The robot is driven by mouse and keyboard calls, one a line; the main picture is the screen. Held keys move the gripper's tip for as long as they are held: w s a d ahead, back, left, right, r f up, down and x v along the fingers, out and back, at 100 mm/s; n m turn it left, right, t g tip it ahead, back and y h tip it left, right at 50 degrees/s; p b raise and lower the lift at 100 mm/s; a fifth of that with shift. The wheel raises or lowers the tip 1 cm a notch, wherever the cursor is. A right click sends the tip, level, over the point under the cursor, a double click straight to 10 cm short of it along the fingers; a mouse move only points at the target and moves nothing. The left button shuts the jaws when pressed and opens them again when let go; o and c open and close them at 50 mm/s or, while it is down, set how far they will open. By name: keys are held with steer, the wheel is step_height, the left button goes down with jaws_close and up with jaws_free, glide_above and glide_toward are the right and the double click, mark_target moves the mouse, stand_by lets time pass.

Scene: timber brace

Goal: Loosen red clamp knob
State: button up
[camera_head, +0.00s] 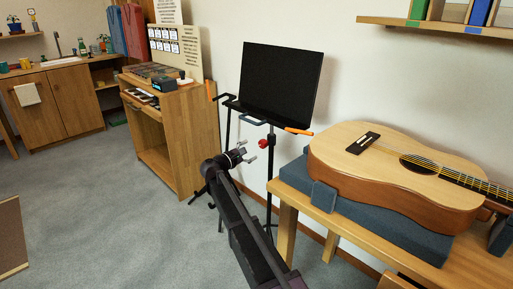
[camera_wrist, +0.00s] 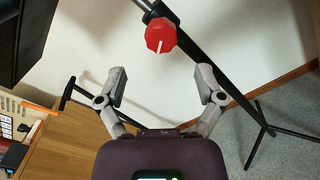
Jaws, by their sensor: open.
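The red clamp knob (camera_wrist: 160,36) sits on the black stand's pole in the wrist view, with a white pointer line on its face. It also shows small in the head view (camera_head: 264,142), on the upright of the music stand (camera_head: 281,85). My gripper (camera_wrist: 162,88) is open and empty, its two grey fingers spread apart. The knob is beyond the fingertips, above the gap between them in the wrist view, and apart from them. In the head view my gripper (camera_head: 247,150) is just left of the knob.
A guitar (camera_head: 400,175) lies on a grey pad (camera_head: 310,185) on a wooden bench to the right. A wooden cabinet (camera_head: 185,130) stands to the left of the stand. Black stand legs (camera_wrist: 258,135) spread at the right in the wrist view. Open carpet (camera_head: 110,220) lies at the left.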

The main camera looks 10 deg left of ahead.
steer(key=shift+v, duration=1.7)
